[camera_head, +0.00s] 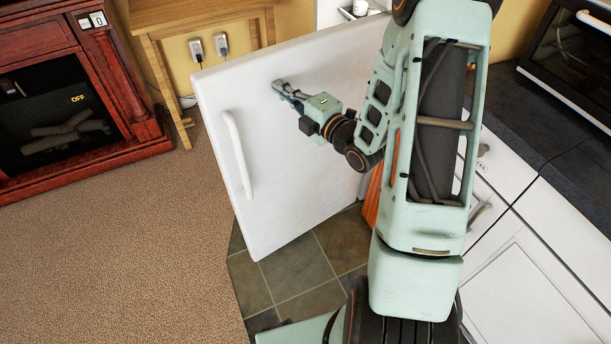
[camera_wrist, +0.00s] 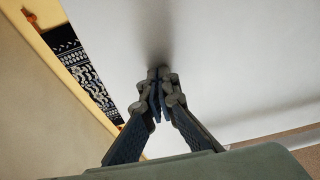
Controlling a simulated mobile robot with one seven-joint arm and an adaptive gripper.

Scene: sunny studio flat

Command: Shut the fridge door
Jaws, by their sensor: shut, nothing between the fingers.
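The white fridge door (camera_head: 290,130) stands open in the head view, swung out over the tiled floor. Its white handle (camera_head: 238,155) is on the left part of the face toward me. My gripper (camera_head: 279,86) is shut and empty, its fingertips at the upper middle of that face, right of the handle. In the wrist view, my gripper (camera_wrist: 158,75) points at the white door surface (camera_wrist: 230,60), with a dark shadow by the tips. I cannot tell whether the tips touch it. The fridge body is mostly hidden behind the door and my arm.
A dark red fireplace cabinet (camera_head: 75,90) stands at the left. A wooden table (camera_head: 200,22) is behind the door. White kitchen cabinets (camera_head: 540,260) with a dark countertop (camera_head: 535,110) and an oven (camera_head: 580,50) are at the right. The carpet (camera_head: 110,250) at left is clear.

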